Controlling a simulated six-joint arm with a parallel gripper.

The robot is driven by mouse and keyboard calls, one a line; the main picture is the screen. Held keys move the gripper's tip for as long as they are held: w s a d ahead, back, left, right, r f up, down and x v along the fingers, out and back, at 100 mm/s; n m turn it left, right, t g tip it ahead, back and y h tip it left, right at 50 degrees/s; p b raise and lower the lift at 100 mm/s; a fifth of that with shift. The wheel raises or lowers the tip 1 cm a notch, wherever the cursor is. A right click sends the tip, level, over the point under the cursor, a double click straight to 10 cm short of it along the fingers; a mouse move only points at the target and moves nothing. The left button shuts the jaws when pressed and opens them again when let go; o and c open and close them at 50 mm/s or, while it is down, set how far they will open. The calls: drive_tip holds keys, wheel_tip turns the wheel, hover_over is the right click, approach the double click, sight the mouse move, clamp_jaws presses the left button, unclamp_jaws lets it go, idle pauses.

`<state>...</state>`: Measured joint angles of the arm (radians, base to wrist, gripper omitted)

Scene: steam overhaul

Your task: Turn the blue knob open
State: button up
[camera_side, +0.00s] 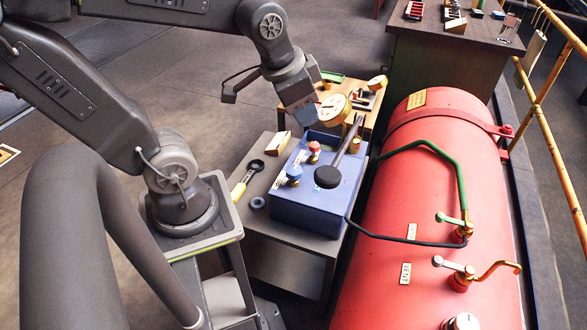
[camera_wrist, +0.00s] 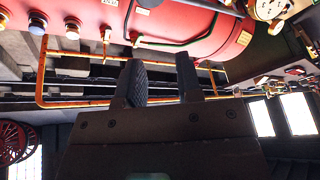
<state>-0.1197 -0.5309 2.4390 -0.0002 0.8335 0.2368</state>
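The blue knob (camera_side: 294,173) sits on a pale mount on the front left part of the blue box (camera_side: 305,212). A red knob (camera_side: 314,148) sits just behind it. In the wrist view a blue knob (camera_wrist: 38,20) shows at the top left, well off to the side of the fingers. My gripper (camera_side: 305,118) is above and behind the box in the side view, apart from both knobs; its fingertips are hard to make out there. In the wrist view my gripper (camera_wrist: 160,62) has its two dark fingers apart with nothing between them.
A red tank (camera_side: 430,180) with pipes is at the right.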

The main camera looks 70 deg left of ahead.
sight(293, 169)
drive_tip(key=o, duration=0.6)
drive_tip(key=w+a+f+m+g, duration=0.2)
drive_tip(key=w+a+f, duration=0.4)
drive_tip(key=a+f, duration=0.3)
drive_tip(key=shift+w+a+f+m+g, duration=0.2)
drive_tip(key=shift+a+m+g, duration=0.2)
drive_tip(key=shift+a+m, duration=0.15)
drive_tip(key=shift+o, duration=1.1)
drive_tip(key=a+f+m+g, duration=0.1)
drive_tip(key=a+f+m, duration=0.1)
drive_tip(key=a+f, duration=0.6)
wheel_tip(293, 169, down, 2)
drive_tip(key=shift+a+f+g+h, duration=0.2)
drive_tip(key=shift+g+h, duration=0.1)
drive_tip(key=shift+g, duration=0.1)
drive_tip(key=shift+m, duration=0.35)
wheel_tip(293, 169, down, 14)
drive_tip(key=shift+s+f, duration=0.1)
drive_tip(key=shift+f, duration=0.05)
drive_tip(key=c, duration=0.9)
